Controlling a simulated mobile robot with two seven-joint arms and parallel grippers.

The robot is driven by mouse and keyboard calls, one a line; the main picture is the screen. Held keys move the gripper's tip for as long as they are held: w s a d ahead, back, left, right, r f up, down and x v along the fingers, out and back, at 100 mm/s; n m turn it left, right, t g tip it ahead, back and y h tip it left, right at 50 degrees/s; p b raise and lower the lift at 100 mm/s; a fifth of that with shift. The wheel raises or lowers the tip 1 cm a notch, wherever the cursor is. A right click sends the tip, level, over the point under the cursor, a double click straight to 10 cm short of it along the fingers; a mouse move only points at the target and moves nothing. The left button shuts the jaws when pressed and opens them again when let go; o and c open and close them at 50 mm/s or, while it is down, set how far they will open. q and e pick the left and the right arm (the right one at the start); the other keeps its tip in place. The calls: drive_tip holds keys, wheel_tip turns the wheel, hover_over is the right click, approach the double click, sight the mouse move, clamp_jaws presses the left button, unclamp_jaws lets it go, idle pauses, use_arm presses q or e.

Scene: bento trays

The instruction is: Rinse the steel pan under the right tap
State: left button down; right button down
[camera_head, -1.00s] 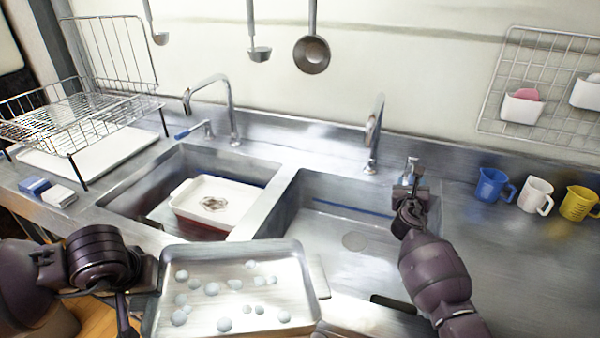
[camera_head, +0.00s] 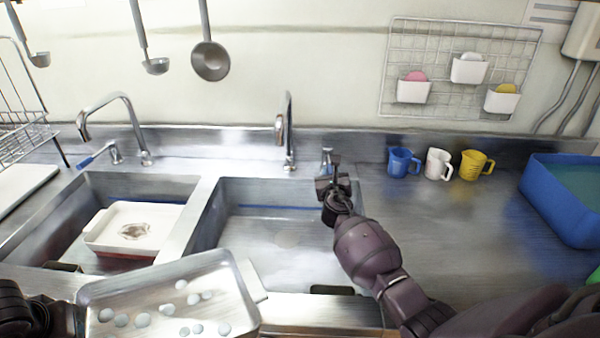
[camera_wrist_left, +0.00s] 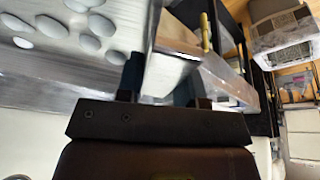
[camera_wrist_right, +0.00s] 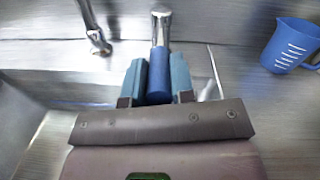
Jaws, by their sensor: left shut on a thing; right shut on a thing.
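The steel pan (camera_head: 212,275) is a shallow rectangular tray with several pale round spots or pieces in it. It is tilted and held in front of the sinks. My left gripper (camera_wrist_left: 160,75) is shut on the pan's edge; in the head view it is largely hidden at the lower left. The right tap (camera_head: 287,135) stands behind the right sink (camera_head: 285,270). Its lever handle (camera_wrist_right: 160,70), with a blue sleeve, is between the fingers of my right gripper (camera_wrist_right: 158,80), which is shut on it. I cannot tell whether water runs.
A white dish (camera_head: 103,232) sits in the left sink (camera_head: 60,215) under the left tap (camera_head: 115,100). Blue (camera_head: 400,162), white (camera_head: 437,164) and yellow (camera_head: 473,165) mugs stand on the right counter, with a blue bin (camera_head: 560,205) beyond. Ladles hang above.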

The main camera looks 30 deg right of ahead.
use_arm(q)
drive_tip(key=shift+r, duration=0.8)
use_arm(e)
drive_tip(key=shift+s+d+n+t+y, duration=0.35)
drive_tip(key=shift+d+n+y, duration=0.2)
drive_tip(key=shift+d+y, duration=0.25)
drive_tip(key=shift+s+d+n+t+y, duration=0.25)
drive_tip(key=shift+d+n+t+y, duration=0.1)
drive_tip(key=shift+d+n+y, duration=0.35)
drive_tip(key=shift+a, duration=0.1)
drive_tip(key=c, duration=1)
unclamp_jaws()
drive_tip(key=shift+o, duration=0.2)
use_arm(q)
drive_tip(key=shift+p, duration=0.3)
use_arm(e)
drive_tip(key=shift+s, duration=0.1)
